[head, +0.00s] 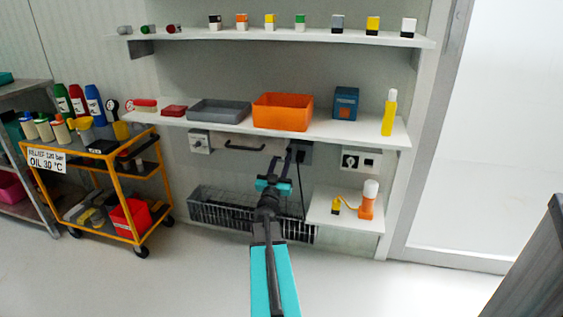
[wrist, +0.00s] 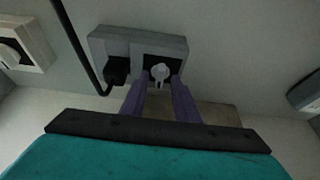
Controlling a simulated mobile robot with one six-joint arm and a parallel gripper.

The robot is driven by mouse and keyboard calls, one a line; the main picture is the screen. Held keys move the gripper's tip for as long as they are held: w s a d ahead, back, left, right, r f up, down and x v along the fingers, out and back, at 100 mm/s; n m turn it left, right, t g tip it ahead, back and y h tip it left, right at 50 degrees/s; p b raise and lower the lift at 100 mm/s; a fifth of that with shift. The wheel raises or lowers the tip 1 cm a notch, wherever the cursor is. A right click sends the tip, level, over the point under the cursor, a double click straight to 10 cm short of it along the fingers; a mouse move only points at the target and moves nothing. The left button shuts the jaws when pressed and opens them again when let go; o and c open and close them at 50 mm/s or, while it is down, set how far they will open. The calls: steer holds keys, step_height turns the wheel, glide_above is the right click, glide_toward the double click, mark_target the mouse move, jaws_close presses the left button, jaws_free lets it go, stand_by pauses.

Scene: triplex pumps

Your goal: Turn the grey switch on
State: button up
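A grey wall box (head: 303,153) sits under the lower shelf, with a black plug and cable in its left half. In the wrist view the same grey box (wrist: 177,45) shows a light grey switch knob (wrist: 160,73) on a dark square, with its tab pointing roughly downward. My gripper (head: 282,158) is in front of the box. In the wrist view my gripper (wrist: 160,80) is open, its two fingers apart on either side of the knob's lower part. I cannot tell whether they touch it. In the head view my gripper hides the knob.
Another wall switch (head: 199,142) is to the left, and a white panel with a black switch (head: 358,160) to the right. The lower shelf (head: 335,127) overhangs my gripper. A wire basket (head: 215,210) is below. A black cable (head: 301,190) hangs beside my arm.

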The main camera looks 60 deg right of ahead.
jaws_close()
steer(key=shift+w+m+g+p, duration=0.1)
steer(key=shift+m+g+p, duration=0.25)
steer(key=shift+m, duration=0.35)
steer(key=m+g+p, duration=0.1)
steer(key=m+g, duration=0.1)
steer(key=m, duration=0.2)
steer(key=shift+w+r, duration=0.1)
steer(key=shift+r, duration=0.05)
steer(key=m+g+p, duration=0.1)
steer(key=m, duration=0.2)
steer(key=m+g+p, duration=0.1)
steer(key=m+g, duration=0.1)
steer(key=m, duration=0.1)
steer(key=shift+r+p, duration=0.15)
steer(key=shift+p, duration=0.25)
steer(key=m+g+y+p, duration=0.1)
steer(key=m+p, duration=0.1)
steer(key=m, duration=0.1)
steer(key=m+g+y+p, duration=0.1)
steer(key=m+p, duration=0.1)
steer(key=m, duration=0.2)
steer(key=m+g+y+p, duration=0.1)
steer(key=m+p, duration=0.1)
steer(key=m, duration=0.2)
steer(key=shift+r+p, duration=0.1)
steer(key=shift+p, duration=0.25)
